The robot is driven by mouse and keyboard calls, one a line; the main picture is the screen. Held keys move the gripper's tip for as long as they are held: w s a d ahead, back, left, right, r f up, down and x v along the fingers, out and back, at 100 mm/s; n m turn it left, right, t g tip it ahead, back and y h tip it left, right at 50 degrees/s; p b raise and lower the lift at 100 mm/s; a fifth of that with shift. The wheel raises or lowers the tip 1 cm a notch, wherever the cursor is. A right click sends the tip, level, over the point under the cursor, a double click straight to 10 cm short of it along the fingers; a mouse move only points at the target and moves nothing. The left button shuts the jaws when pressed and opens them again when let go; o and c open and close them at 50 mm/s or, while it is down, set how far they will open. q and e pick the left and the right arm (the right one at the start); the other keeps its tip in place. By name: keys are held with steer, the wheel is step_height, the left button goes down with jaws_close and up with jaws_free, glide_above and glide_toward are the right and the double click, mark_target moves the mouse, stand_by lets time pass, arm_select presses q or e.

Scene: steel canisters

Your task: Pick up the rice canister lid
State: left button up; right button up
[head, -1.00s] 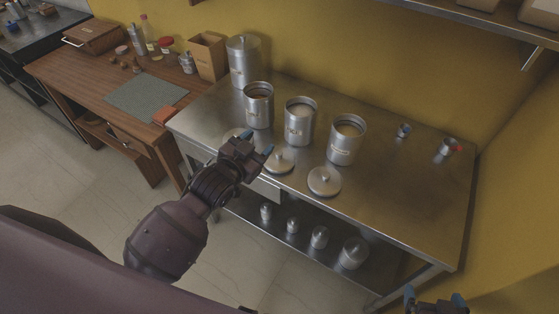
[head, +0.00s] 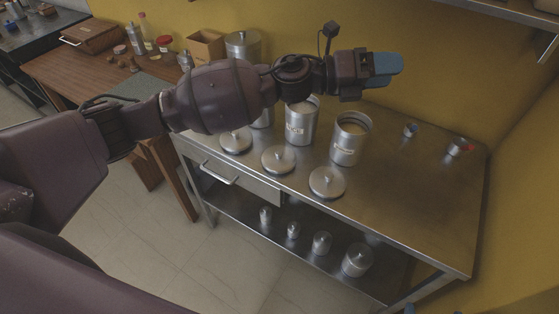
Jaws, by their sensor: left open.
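Three round steel lids with knobs lie along the front of the steel table: a left lid (head: 236,141), a middle lid (head: 278,160) and a right lid (head: 327,183). Behind them stand open steel canisters: a middle one (head: 299,128), a right one (head: 346,150), and a left one mostly hidden by my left arm. Their labels are too small to read, so I cannot tell which lid is the rice one. My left gripper (head: 386,68) is open and empty, raised above the canisters, its blue fingers pointing right. Only a blue tip of my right gripper (head: 410,309) shows at the bottom edge.
A tall closed canister (head: 243,45) stands at the back left. Two small containers, one (head: 410,130) and another (head: 459,147), stand at the right. Several small jars sit on the lower shelf (head: 290,258). The table's right front is clear.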

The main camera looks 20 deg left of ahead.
arm_select(q)
step_height(320, 180, down, 3)
steer(key=m+g+y, duration=0.3)
steer(key=m, duration=0.5)
steer(key=m+g+y+b, duration=0.2)
steer(key=m+g+y, duration=0.1)
steer(key=m+y, duration=1.35)
glide_above(279, 152)
steer(key=shift+m+h, duration=0.55)
steer(key=shift+m, duration=0.2)
steer(key=f, duration=2.1)
steer(key=shift+s+a+f, duration=0.1)
steer(key=shift+a+f, duration=0.25)
steer(key=shift+f, duration=0.05)
steer(key=shift+d+f, duration=0.2)
steer(key=shift+f, duration=1.25)
steer(key=shift+d+f, duration=0.15)
steer(key=shift+f, duration=1.3)
jaws_close()
